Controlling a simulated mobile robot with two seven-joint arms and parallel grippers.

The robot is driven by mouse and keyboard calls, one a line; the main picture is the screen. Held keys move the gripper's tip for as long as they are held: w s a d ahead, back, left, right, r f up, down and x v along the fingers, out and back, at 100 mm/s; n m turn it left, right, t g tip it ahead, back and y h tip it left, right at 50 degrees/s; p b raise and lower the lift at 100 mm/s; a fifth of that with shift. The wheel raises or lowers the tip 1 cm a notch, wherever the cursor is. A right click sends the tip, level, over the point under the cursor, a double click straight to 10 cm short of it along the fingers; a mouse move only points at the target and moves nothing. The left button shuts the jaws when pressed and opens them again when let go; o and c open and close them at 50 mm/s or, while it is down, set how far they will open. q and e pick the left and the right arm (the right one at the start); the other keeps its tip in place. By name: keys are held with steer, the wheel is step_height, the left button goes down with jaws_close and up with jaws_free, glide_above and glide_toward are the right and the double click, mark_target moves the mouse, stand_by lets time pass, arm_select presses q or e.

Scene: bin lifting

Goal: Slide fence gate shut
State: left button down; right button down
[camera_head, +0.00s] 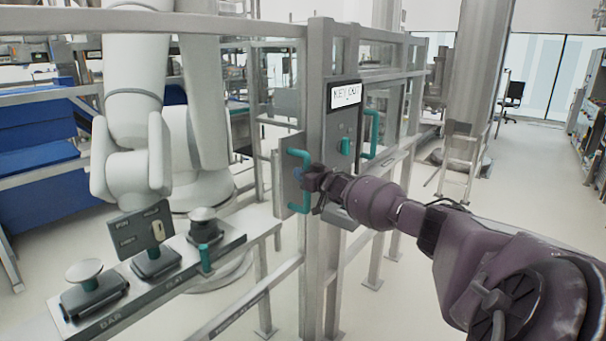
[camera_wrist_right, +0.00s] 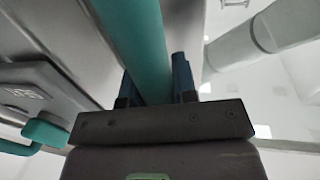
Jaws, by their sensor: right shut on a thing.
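The fence gate carries a teal handle (camera_head: 305,182) on a grey plate beside a thick grey post (camera_head: 319,120). My right gripper (camera_head: 301,174) is at this handle, its arm coming in from the right. In the right wrist view the teal bar (camera_wrist_right: 135,40) runs between the two fingers of my right gripper (camera_wrist_right: 158,85), which is shut on it. A second teal handle (camera_head: 371,134) sits on the panel right of the post, beside a lock box with a white label (camera_head: 346,97). My left gripper is not in view.
A white robot arm (camera_head: 137,100) stands behind the fence. Fence rails and posts surround the handles. Open floor (camera_head: 480,205) lies to the right.

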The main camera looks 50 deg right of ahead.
steer(key=c, duration=1.3)
jaws_free()
steer(key=shift+d+r, duration=0.2)
steer(key=shift+d, duration=0.1)
steer(key=o, duration=0.4)
steer(key=shift+d+f, duration=0.1)
steer(key=shift+f, duration=0.05)
steer(key=s+a+p, duration=0.1)
steer(key=s+p, duration=0.1)
steer(key=s, duration=0.8)
steer(key=shift+s+a, duration=0.25)
steer(key=shift+s, duration=0.1)
